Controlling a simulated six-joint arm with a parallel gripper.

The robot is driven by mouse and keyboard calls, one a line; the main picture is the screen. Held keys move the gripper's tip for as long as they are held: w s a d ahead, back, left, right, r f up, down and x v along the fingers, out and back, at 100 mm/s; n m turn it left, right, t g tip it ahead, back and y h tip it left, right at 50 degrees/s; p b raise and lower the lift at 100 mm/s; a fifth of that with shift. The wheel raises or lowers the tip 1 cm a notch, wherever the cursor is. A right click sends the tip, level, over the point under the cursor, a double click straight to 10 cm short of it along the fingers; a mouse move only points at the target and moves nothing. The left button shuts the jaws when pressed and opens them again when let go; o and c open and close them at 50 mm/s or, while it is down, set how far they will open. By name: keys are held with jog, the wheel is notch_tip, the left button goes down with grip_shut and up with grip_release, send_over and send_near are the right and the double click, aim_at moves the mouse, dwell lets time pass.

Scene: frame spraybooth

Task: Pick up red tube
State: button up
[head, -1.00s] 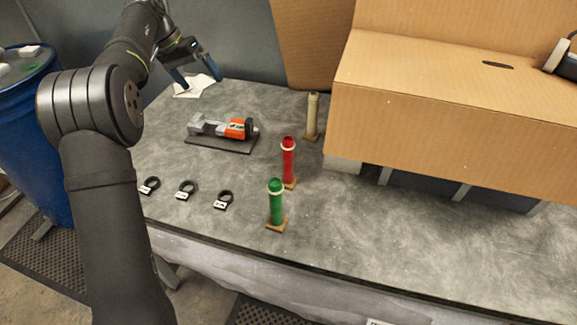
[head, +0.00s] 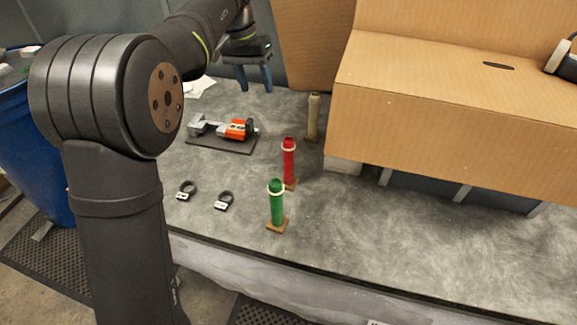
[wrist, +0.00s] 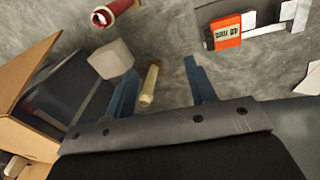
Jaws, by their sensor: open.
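The red tube (head: 288,162) stands upright on a small brown base in the middle of the table, behind the green tube (head: 276,204) and in front of the beige tube (head: 313,117). In the wrist view the red tube (wrist: 113,12) shows at the top edge, partly cut off. The beige tube (wrist: 149,83) shows beside the left finger. My gripper (head: 255,88) is open and empty, above the back of the table, to the left of the beige tube and apart from the red tube. It also shows in the wrist view (wrist: 163,80) with its blue fingers spread.
An orange and grey device (head: 222,130) lies on a dark mat left of the tubes. Black rings (head: 225,200) with white tags lie at the front left. A large cardboard box (head: 440,110) stands close on the right. The table's front right is clear.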

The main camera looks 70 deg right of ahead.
jog(key=r+m+t, duration=0.1)
jog(key=r+t, duration=0.1)
send_over(288, 152)
jog(key=d, duration=0.2)
jog(key=f, duration=1.2)
jog(key=shift+s+a, duration=0.1)
jog(key=shift+a, duration=0.3)
jog(key=shift+w+f, duration=0.15)
jog(key=shift+f, duration=1.25)
jog(key=shift+w+f, duration=0.1)
jog(key=shift+f, duration=1.25)
grip_shut()
jog(key=shift+r, duration=0.1)
